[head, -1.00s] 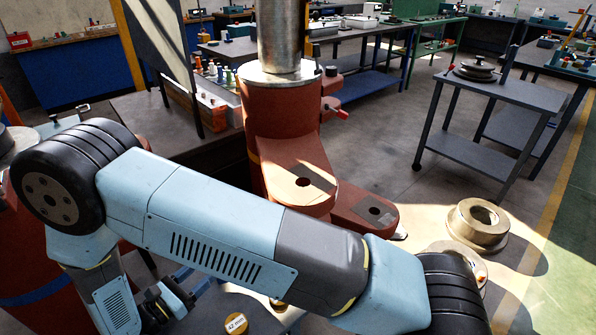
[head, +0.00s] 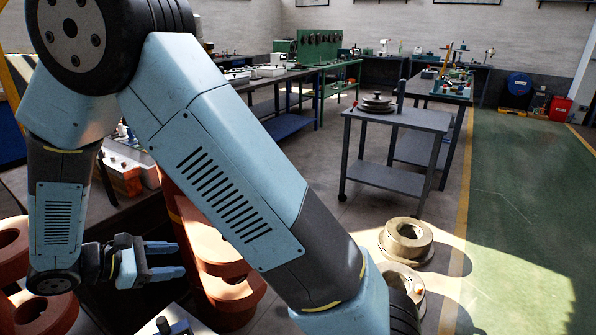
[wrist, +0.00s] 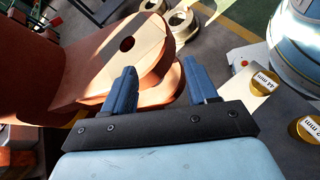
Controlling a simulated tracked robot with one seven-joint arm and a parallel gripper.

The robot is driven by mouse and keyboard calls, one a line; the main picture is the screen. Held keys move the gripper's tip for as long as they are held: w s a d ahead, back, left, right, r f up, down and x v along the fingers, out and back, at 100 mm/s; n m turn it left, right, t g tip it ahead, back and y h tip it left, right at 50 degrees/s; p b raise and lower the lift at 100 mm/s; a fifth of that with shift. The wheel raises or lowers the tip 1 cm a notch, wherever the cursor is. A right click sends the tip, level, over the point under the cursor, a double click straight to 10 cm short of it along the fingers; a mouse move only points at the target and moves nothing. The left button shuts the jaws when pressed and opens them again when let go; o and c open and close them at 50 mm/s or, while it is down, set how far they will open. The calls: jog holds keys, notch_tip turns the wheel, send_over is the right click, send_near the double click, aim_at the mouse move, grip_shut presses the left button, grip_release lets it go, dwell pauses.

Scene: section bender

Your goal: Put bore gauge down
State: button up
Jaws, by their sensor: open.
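My gripper (head: 183,259) is open at the lower left of the head view, its two blue fingers apart and pointing right. In the wrist view my gripper (wrist: 160,70) also shows open, with nothing between the fingers. Beyond it stands a red-brown casting with a round hole (wrist: 128,44). I cannot make out a bore gauge in either view.
Brass-coloured discs with millimetre labels (wrist: 262,84) lie on a dark surface at the right of the wrist view. Metal rings (head: 406,240) lie on the floor, near a grey trolley (head: 400,118). Green floor at the right is clear.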

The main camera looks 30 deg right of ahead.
jog(key=d+r+m+g+y, duration=0.3)
jog(key=d+r+m, duration=0.1)
jog(key=d+r, duration=0.45)
jog(key=s+d+r+m+t+y, duration=0.3)
jog(key=s+d+r+m+y, duration=0.1)
jog(key=s+d+r+m, duration=0.2)
jog(key=s+d+r+m+t+y, duration=0.3)
jog(key=s+d+r+m+y, duration=0.2)
jog(key=d, duration=0.6)
notch_tip(320, 180, up, 3)
jog(key=s+m, duration=0.1)
jog(key=s, duration=0.1)
jog(key=shift+s+d+m, duration=0.25)
jog(key=shift+s+m, duration=0.15)
jog(key=shift+a, duration=0.15)
